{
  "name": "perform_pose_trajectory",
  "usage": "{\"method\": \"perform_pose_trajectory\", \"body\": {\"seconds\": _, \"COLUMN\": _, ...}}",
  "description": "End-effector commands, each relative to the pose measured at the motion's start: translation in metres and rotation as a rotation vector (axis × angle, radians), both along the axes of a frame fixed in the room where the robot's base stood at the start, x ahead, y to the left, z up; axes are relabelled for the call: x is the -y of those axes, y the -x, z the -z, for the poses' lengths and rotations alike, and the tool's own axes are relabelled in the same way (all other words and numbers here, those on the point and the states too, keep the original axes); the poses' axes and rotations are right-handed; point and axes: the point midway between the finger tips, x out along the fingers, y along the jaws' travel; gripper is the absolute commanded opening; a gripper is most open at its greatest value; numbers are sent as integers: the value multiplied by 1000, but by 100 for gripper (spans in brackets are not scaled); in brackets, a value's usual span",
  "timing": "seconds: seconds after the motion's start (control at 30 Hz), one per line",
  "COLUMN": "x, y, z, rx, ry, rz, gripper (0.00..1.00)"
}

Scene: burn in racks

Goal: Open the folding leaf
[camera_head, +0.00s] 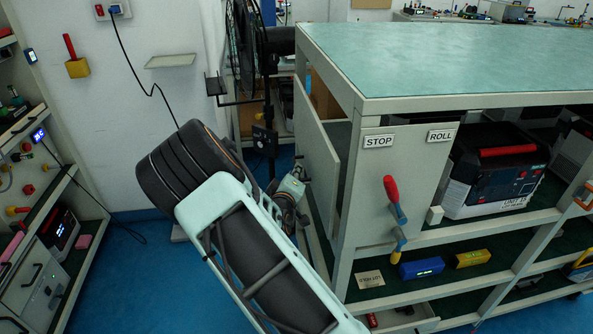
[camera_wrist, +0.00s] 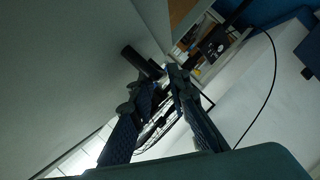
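A pale grey panel (camera_head: 316,150) stands angled out at the left end of the rack; it looks like the folding leaf. In the wrist view a large grey panel (camera_wrist: 65,60) fills the left side, with a short black bar (camera_wrist: 140,60) standing out from it. My gripper (camera_wrist: 163,82) points toward that bar, its two dark fingers apart and their tips close to the bar's end. I cannot tell whether they touch it. In the head view my arm hides most of my gripper, which is beside the rack's left end.
The rack (camera_head: 450,60) has a green top, a front panel with STOP (camera_head: 379,141) and a red-and-blue handle (camera_head: 395,205). A black device (camera_head: 495,165) sits on its shelf. A black fan (camera_head: 243,45) stands behind. Blue floor is clear at left.

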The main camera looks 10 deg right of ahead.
Motion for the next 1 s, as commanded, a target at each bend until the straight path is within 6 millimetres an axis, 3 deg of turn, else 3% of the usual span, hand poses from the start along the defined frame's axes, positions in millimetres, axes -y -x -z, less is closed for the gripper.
{"method": "perform_pose_trajectory", "body": {"seconds": 0.1, "x": 6, "y": -15, "z": 4, "rx": 1, "ry": -1, "rz": 2, "gripper": 16}}
{"method": "perform_pose_trajectory", "body": {"seconds": 0.3, "x": 10, "y": -27, "z": 7, "rx": -1, "ry": 0, "rz": 0, "gripper": 16}}
{"method": "perform_pose_trajectory", "body": {"seconds": 0.57, "x": 10, "y": -28, "z": 7, "rx": -1, "ry": -1, "rz": 1, "gripper": 16}}
{"method": "perform_pose_trajectory", "body": {"seconds": 0.73, "x": 10, "y": -27, "z": 7, "rx": -1, "ry": -1, "rz": 1, "gripper": 0}}
{"method": "perform_pose_trajectory", "body": {"seconds": 1.0, "x": 10, "y": -27, "z": 7, "rx": -1, "ry": -1, "rz": 1, "gripper": 0}}
